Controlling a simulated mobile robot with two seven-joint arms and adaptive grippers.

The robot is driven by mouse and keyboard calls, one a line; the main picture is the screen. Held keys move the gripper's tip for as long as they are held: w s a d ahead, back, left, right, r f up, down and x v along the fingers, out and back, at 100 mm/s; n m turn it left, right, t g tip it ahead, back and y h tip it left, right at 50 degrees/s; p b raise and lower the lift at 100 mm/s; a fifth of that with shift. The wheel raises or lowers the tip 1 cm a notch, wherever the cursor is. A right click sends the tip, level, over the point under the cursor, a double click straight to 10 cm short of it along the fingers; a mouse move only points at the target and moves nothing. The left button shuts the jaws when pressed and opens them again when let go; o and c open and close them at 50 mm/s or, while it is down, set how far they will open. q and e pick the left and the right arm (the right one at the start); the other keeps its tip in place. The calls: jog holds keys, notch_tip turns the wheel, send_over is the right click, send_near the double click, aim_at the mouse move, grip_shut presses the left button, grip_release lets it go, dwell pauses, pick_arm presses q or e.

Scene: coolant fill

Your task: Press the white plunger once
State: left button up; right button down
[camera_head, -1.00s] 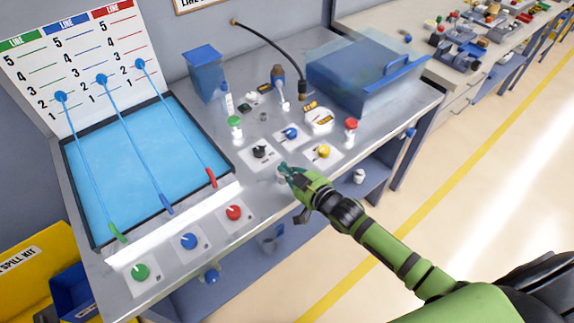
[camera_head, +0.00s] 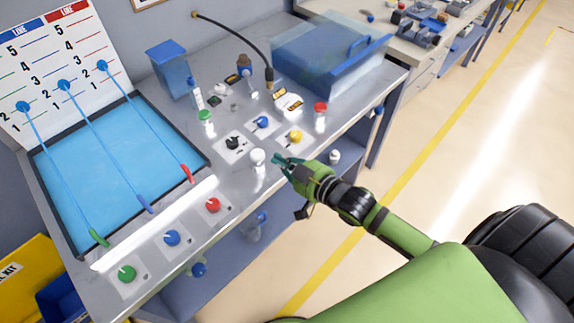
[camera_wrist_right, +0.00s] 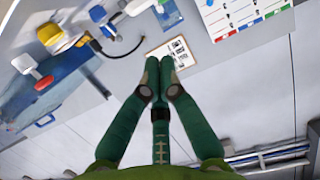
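The white plunger (camera_head: 257,157) stands upright at the bench's front edge, left of my right gripper, its round white top in plain view. My right gripper (camera_head: 280,163) has its green fingertips beside the plunger, with a small gap in the picture. In the right wrist view the two fingers (camera_wrist_right: 159,68) lie together with nothing seen between them. I cannot make out the plunger for certain in the right wrist view. My left gripper is not in view.
A black knob (camera_head: 233,143), a blue knob (camera_head: 262,121) and a yellow knob (camera_head: 295,136) sit behind the plunger. Green, blue and red dials (camera_head: 213,205) line the front left. The aisle floor is clear.

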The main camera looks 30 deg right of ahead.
jog(key=shift+v, duration=1)
jog(key=shift+a, duration=0.1)
jog(key=s+d+f+m+g+h+b, duration=0.1)
jog(key=s+d+f+g+h, duration=0.15)
jog(key=f, duration=0.85)
jog(key=s+d+f+g+h+b, duration=0.15)
jog(key=s+f, duration=0.25)
jog(key=f, duration=0.6)
jog(key=s+d+f+m+g+h+b, duration=0.1)
jog(key=s+d+f, duration=0.2)
jog(key=f, duration=0.8)
jog(key=s+a+f+g+b, duration=0.1)
jog(key=s+f+g, duration=0.1)
jog(key=s+f, duration=0.4)
jog(key=s+a+f+g+b, duration=0.1)
jog(key=s+a+f+g, duration=0.1)
jog(key=s+f, duration=0.5)
jog(key=s+a+f+g+b, duration=0.1)
jog(key=s+f+g, duration=0.3)
jog(key=s, duration=1.1)
notch_tip(320, 180, down, 3)
jog(key=shift+s+a+r, duration=0.2)
jog(key=shift+s+a, duration=0.1)
jog(key=shift+a, duration=0.1)
